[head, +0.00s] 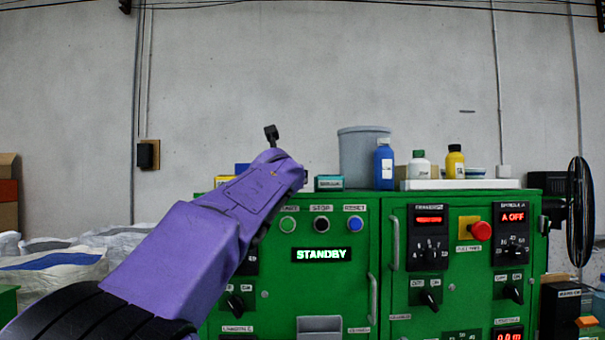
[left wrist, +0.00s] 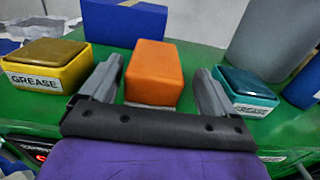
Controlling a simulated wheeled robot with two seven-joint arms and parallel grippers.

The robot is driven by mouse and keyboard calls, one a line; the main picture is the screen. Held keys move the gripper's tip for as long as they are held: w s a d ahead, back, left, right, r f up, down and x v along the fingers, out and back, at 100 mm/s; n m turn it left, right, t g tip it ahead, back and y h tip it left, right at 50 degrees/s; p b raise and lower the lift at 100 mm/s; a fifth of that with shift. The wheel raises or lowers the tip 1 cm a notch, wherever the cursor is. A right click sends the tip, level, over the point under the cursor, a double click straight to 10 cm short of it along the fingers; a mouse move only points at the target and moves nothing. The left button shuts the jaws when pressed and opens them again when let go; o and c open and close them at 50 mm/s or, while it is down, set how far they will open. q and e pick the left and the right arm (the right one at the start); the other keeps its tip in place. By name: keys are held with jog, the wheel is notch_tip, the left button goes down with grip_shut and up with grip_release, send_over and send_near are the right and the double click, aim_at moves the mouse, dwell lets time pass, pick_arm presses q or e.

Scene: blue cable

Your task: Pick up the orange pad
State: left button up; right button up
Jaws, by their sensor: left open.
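The orange pad (left wrist: 154,72) is a block-shaped piece on top of the green cabinet, with a pale base strip under it. In the left wrist view it sits between the two grey fingers of my left gripper (left wrist: 156,88), which is open. A gap shows on each side of the pad. In the head view my purple left arm reaches up from the lower left to the cabinet top, and it hides the pad and the fingers. My right gripper shows in neither view.
A yellow GREASE box (left wrist: 42,68) stands left of the pad and a teal box (left wrist: 246,90) right of it. A blue box (left wrist: 125,22) is behind. A grey bucket (head: 362,158), bottles and a white tray (head: 458,185) stand farther right on the green cabinet (head: 385,215).

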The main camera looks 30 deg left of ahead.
pick_arm(q)
jog(key=shift+w+a+r+p, duration=0.3)
jog(key=shift+w+a+r, duration=0.15)
jog(key=shift+w, duration=0.15)
jog(key=shift+a, duration=0.45)
jog(key=shift+f, duration=0.15)
jog(key=shift+c, duration=0.3)
jog(key=shift+w, duration=0.15)
jog(key=c, duration=1)
jog(key=shift+c, duration=0.3)
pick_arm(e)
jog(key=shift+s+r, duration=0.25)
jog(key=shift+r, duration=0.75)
